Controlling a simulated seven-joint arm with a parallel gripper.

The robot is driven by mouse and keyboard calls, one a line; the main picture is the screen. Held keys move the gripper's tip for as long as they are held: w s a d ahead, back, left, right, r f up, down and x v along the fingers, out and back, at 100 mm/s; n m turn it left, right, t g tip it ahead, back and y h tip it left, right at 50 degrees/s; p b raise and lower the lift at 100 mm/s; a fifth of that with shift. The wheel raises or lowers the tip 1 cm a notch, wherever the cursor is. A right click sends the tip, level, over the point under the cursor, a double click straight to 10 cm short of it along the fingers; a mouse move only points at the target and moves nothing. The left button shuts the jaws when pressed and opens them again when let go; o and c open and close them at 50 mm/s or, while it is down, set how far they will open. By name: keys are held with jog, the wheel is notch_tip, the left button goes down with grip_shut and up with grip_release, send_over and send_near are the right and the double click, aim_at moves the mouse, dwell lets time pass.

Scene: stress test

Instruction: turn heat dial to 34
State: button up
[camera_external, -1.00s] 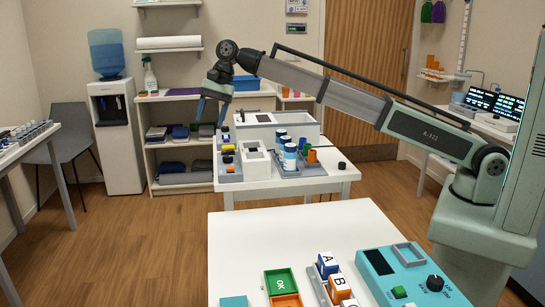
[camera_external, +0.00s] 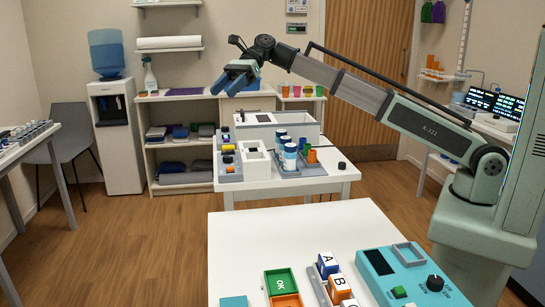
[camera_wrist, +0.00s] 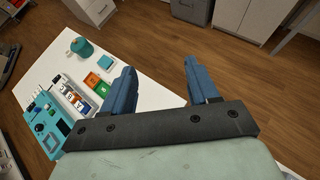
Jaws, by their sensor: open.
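A teal control box (camera_external: 408,281) stands at the front right of the near white table. It has a black dial (camera_external: 435,283), a dark display (camera_external: 379,262), a green button (camera_external: 399,292) and a grey square frame (camera_external: 408,254). Which knob is the heat dial, and its reading, are too small to tell. The box also shows at the left in the wrist view (camera_wrist: 42,128). My gripper (camera_external: 222,86) is open and empty, raised above the back table and far from the box. Its two blue fingers show apart in the wrist view (camera_wrist: 160,85).
Lettered blocks (camera_external: 336,285) in a grey rack and green and orange trays (camera_external: 281,282) stand left of the box. The near table's back half (camera_external: 290,230) is clear.

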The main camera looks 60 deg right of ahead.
jog(key=s+d+r+y, duration=0.1)
jog(key=d+r+y, duration=0.1)
jog(key=d+r, duration=0.2)
jog(key=d, duration=0.3)
jog(key=shift+s+r+m+t, duration=0.15)
jog(key=shift+r+m+t, duration=0.05)
jog(key=shift+m+t, duration=0.2)
